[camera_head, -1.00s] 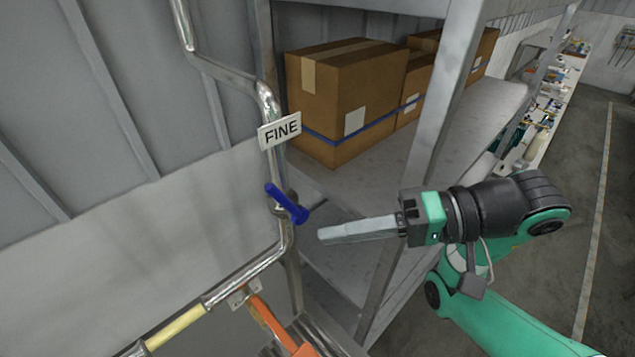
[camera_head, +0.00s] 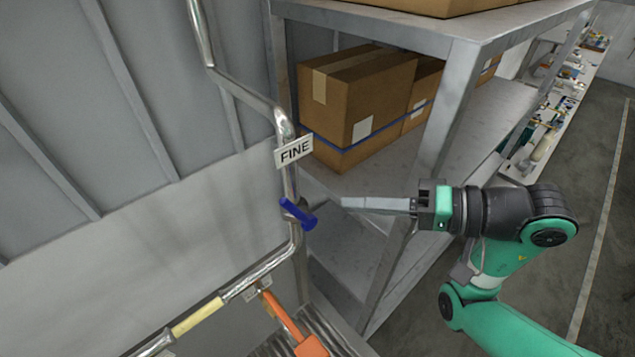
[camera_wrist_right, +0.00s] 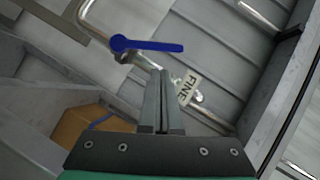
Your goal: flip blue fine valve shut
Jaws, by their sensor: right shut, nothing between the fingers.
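The blue valve handle (camera_head: 298,214) sits on a silver pipe (camera_head: 292,180) below a white FINE label (camera_head: 294,151). In the head view the handle slants down to the right across the pipe. My right gripper (camera_head: 345,202) is shut and empty, its fingers pointing left toward the handle, with a small gap between them in that view. In the right wrist view the handle (camera_wrist_right: 148,45) lies just beyond the closed fingertips (camera_wrist_right: 160,74), and the label (camera_wrist_right: 187,88) is to their right. Contact cannot be made out there. My left gripper is not in view.
A metal shelf (camera_head: 480,150) with cardboard boxes (camera_head: 355,95) stands behind and right of the pipe. An orange handle (camera_head: 285,318) and a yellow pipe section (camera_head: 197,317) are below. A grey wall (camera_head: 120,240) lies left of the pipe.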

